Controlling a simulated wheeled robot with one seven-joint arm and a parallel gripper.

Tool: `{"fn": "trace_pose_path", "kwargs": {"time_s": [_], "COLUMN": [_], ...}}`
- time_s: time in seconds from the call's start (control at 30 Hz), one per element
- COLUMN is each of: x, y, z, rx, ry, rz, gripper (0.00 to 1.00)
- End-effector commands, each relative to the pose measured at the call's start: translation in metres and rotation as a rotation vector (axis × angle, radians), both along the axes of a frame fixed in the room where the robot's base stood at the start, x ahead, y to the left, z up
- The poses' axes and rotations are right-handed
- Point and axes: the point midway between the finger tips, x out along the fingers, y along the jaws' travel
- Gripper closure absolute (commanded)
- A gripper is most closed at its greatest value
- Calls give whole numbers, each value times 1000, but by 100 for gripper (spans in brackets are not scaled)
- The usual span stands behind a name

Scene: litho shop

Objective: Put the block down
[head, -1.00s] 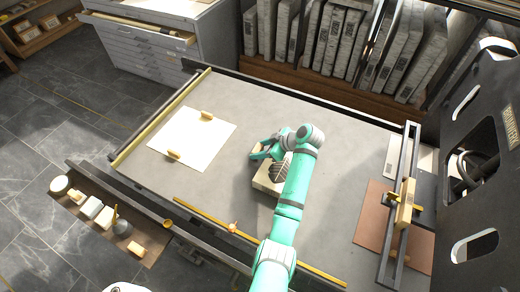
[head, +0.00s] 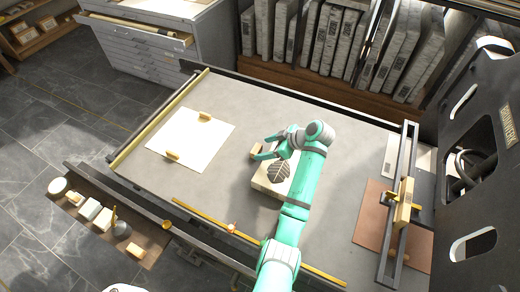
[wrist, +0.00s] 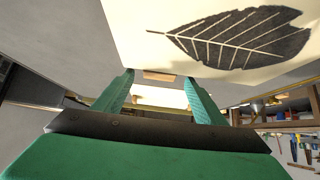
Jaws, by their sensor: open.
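A small tan wooden block (head: 255,150) sits on the grey table bed, just beyond the upper left corner of the pale stone slab with a dark leaf print (head: 261,184). My gripper (head: 267,147) is open, with its teal fingers to the right of the block and pointing towards it. In the wrist view the block (wrist: 158,76) shows between and beyond the two spread fingertips (wrist: 158,84), held by neither. The leaf-printed slab (wrist: 140,15) fills the upper right of that view. Whether block and slab touch is hard to tell.
A white sheet (head: 184,135) with two small wooden pieces lies left on the bed. A brass-coloured bar (head: 240,235) runs along the front edge. A black frame (head: 398,200) stands over a brown sheet (head: 365,215) at right. Bare bed lies behind the gripper.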

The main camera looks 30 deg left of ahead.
Motion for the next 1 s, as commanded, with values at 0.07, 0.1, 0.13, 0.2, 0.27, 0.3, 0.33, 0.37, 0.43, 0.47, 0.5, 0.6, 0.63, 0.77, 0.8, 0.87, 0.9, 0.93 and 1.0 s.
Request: {"fn": "trace_pose_path", "kwargs": {"time_s": [0.07,0.1,0.13,0.2,0.27,0.3,0.33,0.37,0.43,0.47,0.5,0.6,0.63,0.77,0.8,0.87,0.9,0.93,1.0], "x": [2,2,3,3,3,3,3,3,3,3,3,3,3,3,3,3,3,3,3], "y": [-13,-18,-22,-31,-37,-41,-44,-46,-50,-51,-52,-53,-53,-53,-53,-53,-53,-53,-53], "z": [13,18,22,31,38,41,44,46,49,51,52,53,53,53,53,53,53,53,53], "rx": [0,-1,0,-1,0,0,0,0,-1,-1,-1,-1,-1,-1,-1,-1,-1,-1,-1], "ry": [-4,-2,-3,-4,-2,-2,-1,-1,-1,1,1,1,1,0,0,0,0,0,0], "rz": [-4,-2,-3,-2,-1,-1,-1,-1,-1,-1,-1,-1,-1,0,0,0,0,0,0], "gripper": [35,35,35,35,35,35,35,35,35,35,35,35,35,35,35,35,35,35,35]}}
